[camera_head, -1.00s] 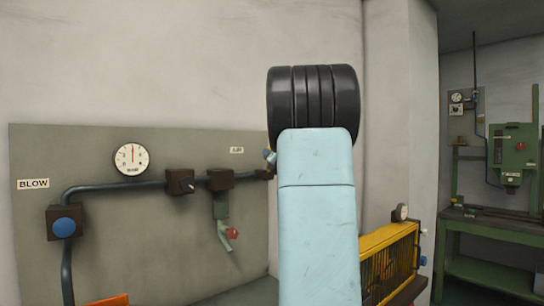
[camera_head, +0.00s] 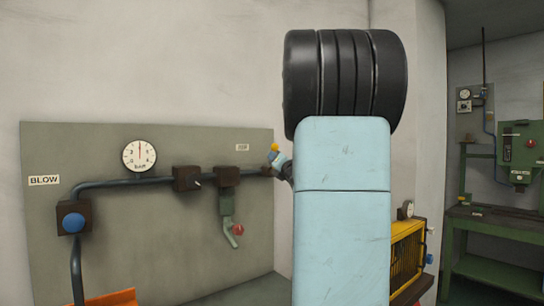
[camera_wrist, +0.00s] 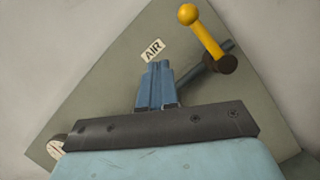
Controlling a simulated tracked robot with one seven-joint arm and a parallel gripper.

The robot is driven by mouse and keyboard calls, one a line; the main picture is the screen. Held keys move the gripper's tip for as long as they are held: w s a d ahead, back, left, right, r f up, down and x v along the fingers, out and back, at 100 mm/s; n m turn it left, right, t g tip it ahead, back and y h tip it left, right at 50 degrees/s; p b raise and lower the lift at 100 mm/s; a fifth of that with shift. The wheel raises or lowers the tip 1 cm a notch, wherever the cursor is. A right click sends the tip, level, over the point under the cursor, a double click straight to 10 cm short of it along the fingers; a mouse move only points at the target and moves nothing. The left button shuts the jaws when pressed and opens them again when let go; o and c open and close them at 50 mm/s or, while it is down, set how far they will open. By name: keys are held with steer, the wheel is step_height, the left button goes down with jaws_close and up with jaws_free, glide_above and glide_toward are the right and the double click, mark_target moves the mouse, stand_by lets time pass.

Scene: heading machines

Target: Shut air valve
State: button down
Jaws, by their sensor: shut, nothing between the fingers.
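The air valve's lever has a yellow stem and ball knob (camera_wrist: 188,14). In the wrist view it rises from a dark valve body (camera_wrist: 220,65) on the pipe, about crosswise to the pipe. An AIR label (camera_wrist: 153,48) is to its left. My gripper (camera_wrist: 158,68) has its blue fingers shut and empty. They show below the label and left of the valve, apart from the lever in the picture. In the head view the knob (camera_head: 275,147) shows just above my gripper (camera_head: 278,160); my arm hides part of the valve area.
A grey panel (camera_head: 130,225) carries a dark pipe, a round gauge (camera_head: 139,155), a BLOW label (camera_head: 44,180) and a blue knob (camera_head: 73,223). A yellow caged unit (camera_head: 407,250) and green bench (camera_head: 490,225) stand right.

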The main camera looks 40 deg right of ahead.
steer(key=shift+a+r+v, duration=0.1)
steer(key=shift+r+v, duration=0.1)
steer(key=shift+v, duration=1)
steer(key=shift+a+r+v, duration=0.15)
steer(key=shift+r+v, duration=0.05)
steer(key=shift+v, duration=1)
steer(key=s+a+f+n+g+y, duration=0.3)
steer(key=a+n+y, duration=0.1)
steer(key=a+n, duration=0.5)
steer(key=s+a+f+n+g+y, duration=0.2)
steer(key=a+f+n+g+y, duration=0.15)
steer(key=a+n, duration=0.55)
steer(key=s+a+f+n+g+y, duration=0.2)
steer(key=s+a+n+g+y, duration=0.3)
steer(key=a, duration=0.6)
steer(key=s+a+f+n+g+h, duration=0.25)
steer(key=s+a+f+n, duration=0.35)
steer(key=n, duration=0.4)
steer(key=s+d+f+n+h, duration=0.2)
steer(key=s+f+n+h, duration=0.1)
steer(key=s+n, duration=0.2)
steer(key=s+d+f+n+g+h, duration=0.1)
steer(key=s+d+f+n+h, duration=0.1)
steer(key=s+n, duration=0.3)
steer(key=shift+d+f+n+h, duration=0.15)
steer(key=shift+f+n+h, duration=0.4)
steer(key=shift+n+h, duration=0.25)
